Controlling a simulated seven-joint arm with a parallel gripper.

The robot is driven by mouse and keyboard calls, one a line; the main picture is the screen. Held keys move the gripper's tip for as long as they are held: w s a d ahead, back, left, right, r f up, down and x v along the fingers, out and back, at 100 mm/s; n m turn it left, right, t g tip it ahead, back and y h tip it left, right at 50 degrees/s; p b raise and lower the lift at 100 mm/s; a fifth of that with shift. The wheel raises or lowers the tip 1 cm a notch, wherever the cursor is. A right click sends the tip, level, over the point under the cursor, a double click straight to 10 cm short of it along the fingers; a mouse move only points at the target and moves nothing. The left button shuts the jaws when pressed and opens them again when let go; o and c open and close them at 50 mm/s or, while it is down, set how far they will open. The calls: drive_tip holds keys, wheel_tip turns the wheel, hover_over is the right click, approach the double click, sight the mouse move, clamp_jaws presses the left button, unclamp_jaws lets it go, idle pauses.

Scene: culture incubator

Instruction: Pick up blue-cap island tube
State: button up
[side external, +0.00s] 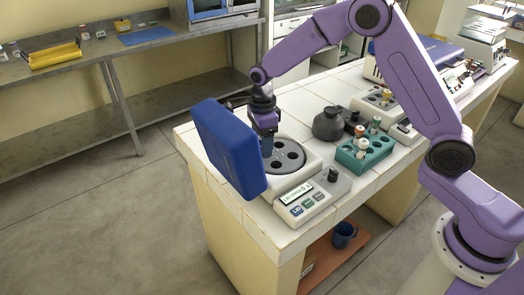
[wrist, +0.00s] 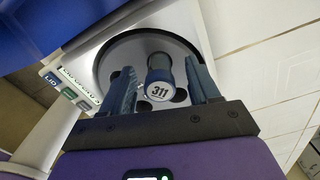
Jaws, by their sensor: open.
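A tube with a dark blue cap (wrist: 159,77), its pale top marked 311, stands in the round grey rotor of a white centrifuge (side external: 307,158). In the wrist view the rotor (wrist: 115,62) lies behind it. My gripper (wrist: 160,84) is open, with one finger on each side of the cap and visible gaps between. In the side view my gripper (side external: 267,146) points down over the left part of the rotor. The tube cannot be made out clearly there, and the blue lid hides part of that side.
The raised blue lid (side external: 230,149) stands close left of my gripper. A display panel with buttons (side external: 304,196) is in front. A teal rack (side external: 350,158) with several tubes and a dark round-bodied vessel (side external: 328,124) stand to the right.

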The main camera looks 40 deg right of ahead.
drive_tip(key=c, duration=1.1)
